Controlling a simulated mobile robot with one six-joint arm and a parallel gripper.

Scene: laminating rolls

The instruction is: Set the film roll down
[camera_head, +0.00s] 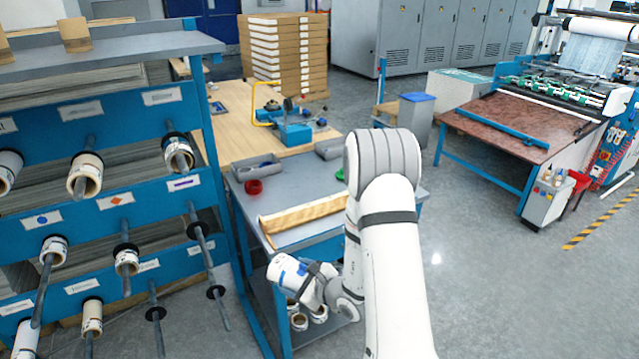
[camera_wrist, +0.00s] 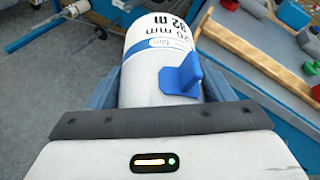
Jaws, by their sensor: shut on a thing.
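The film roll (camera_head: 287,272) is white with a blue band, and its printed label shows in the wrist view (camera_wrist: 157,52). My gripper (camera_head: 312,285) is shut on it. In the wrist view, my fingers (camera_wrist: 160,92) sit on both sides of the roll, and a blue tab stands against its surface. The roll is held tilted at the near side of the grey-topped blue table (camera_head: 330,233), lower than the tabletop in the picture.
A long wooden piece (camera_head: 305,213) lies along the tabletop's near edge. White rolls (camera_head: 318,314) lie on the lower shelf. A blue rack (camera_head: 120,205) with pegs and rolls stands left.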

